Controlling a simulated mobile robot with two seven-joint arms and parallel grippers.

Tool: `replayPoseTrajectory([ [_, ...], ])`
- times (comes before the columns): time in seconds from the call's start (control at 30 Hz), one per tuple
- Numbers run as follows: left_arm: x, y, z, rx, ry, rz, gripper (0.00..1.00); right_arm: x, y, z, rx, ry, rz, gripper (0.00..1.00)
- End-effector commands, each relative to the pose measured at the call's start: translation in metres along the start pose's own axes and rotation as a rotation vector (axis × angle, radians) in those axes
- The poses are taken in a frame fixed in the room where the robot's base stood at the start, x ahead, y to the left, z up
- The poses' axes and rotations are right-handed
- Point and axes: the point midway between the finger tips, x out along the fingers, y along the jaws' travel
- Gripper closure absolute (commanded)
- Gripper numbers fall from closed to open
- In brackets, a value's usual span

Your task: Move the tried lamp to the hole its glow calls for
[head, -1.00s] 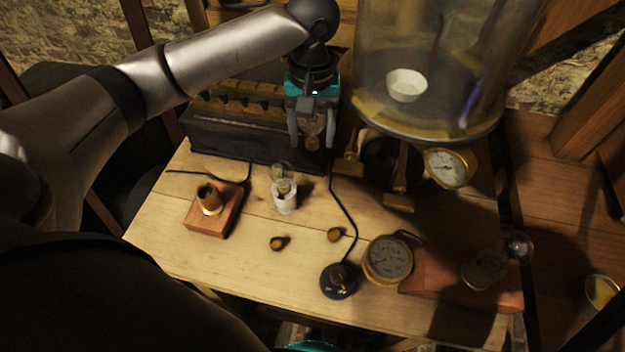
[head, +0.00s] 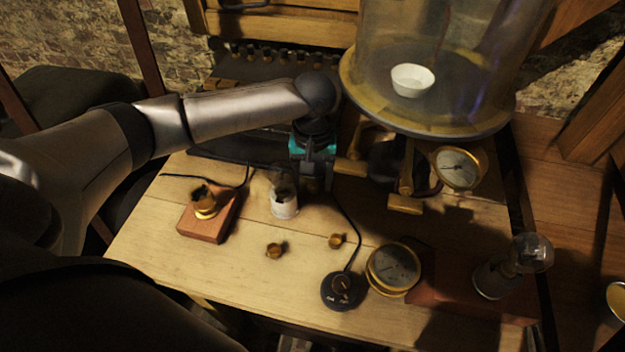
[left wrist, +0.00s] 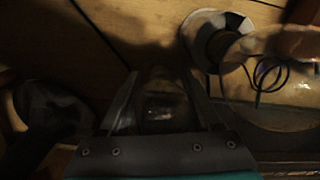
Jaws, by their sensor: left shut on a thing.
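My left gripper (head: 313,178) is low over the back of the table, just right of a white cup (head: 285,203). In the left wrist view its jaws (left wrist: 160,112) are shut on a dark, glassy lamp (left wrist: 160,100); I see no clear glow in it. The white cup also shows in the left wrist view (left wrist: 200,42), apart from the jaws; its inside is dark and blurred. A wooden block with a brass socket (head: 206,207) stands to the left. Which hole fits the lamp cannot be told. My right gripper is not in view.
Two small brass pieces (head: 276,250) lie mid-table. A black switch (head: 342,290) and a round gauge (head: 393,268) are at the front. A glass jar (head: 440,60) stands back right, and a glass bulb (head: 532,253) at the right. The front left tabletop is clear.

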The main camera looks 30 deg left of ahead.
Motion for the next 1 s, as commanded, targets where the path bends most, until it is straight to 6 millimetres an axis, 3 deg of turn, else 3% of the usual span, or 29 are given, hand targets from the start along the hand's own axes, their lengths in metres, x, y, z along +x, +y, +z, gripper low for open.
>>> replayPoseTrajectory([
  [0.2, 0.002, 0.000, 0.000, -0.001, -0.001, 0.000, 1.00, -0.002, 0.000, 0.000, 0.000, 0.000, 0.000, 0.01],
  [0.23, 0.002, 0.000, 0.000, -0.001, -0.001, 0.000, 0.34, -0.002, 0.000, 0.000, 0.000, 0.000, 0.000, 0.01],
  [0.47, 0.002, 0.000, 0.000, -0.001, 0.000, 0.000, 0.08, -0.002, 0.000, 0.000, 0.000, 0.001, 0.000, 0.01],
  [0.8, -0.001, 0.000, -0.001, 0.000, 0.001, 0.000, 0.05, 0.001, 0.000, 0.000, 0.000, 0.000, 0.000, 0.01],
  [1.0, -0.035, 0.000, 0.000, -0.001, 0.001, 0.002, 0.05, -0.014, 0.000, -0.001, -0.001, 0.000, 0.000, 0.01],
])
